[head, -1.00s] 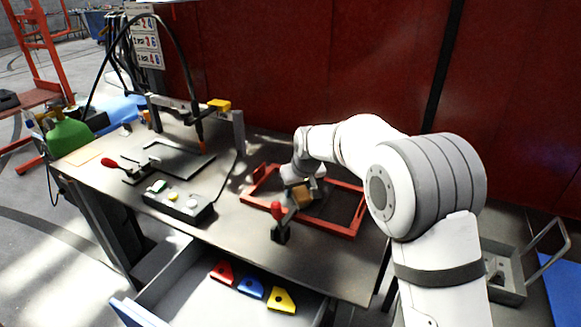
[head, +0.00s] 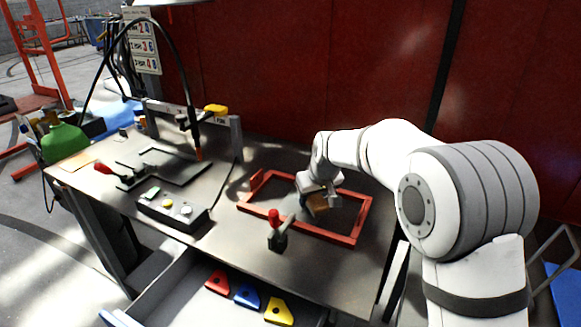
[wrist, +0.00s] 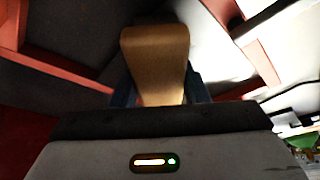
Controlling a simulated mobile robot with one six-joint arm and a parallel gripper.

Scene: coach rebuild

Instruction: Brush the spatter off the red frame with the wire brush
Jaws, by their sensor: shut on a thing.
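The red frame (head: 330,237) lies flat on the workbench, right of its middle. My gripper (head: 314,190) is over the inside of the frame, pointing down, shut on the wire brush (head: 318,206), whose brown wooden body shows below the jaws. In the wrist view the brush's wooden body (wrist: 155,60) stands between the dark fingers, and red frame bars (wrist: 60,68) show beyond. The bristles are hidden, so I cannot tell whether they touch the frame or the bench. No spatter can be made out.
A red-handled clamp (head: 275,230) stands at the frame's front edge. A control box (head: 172,212) and a second clamp (head: 125,175) sit left. An open drawer (head: 180,297) below holds red, blue and yellow blocks. A red curtain (head: 300,80) hangs behind.

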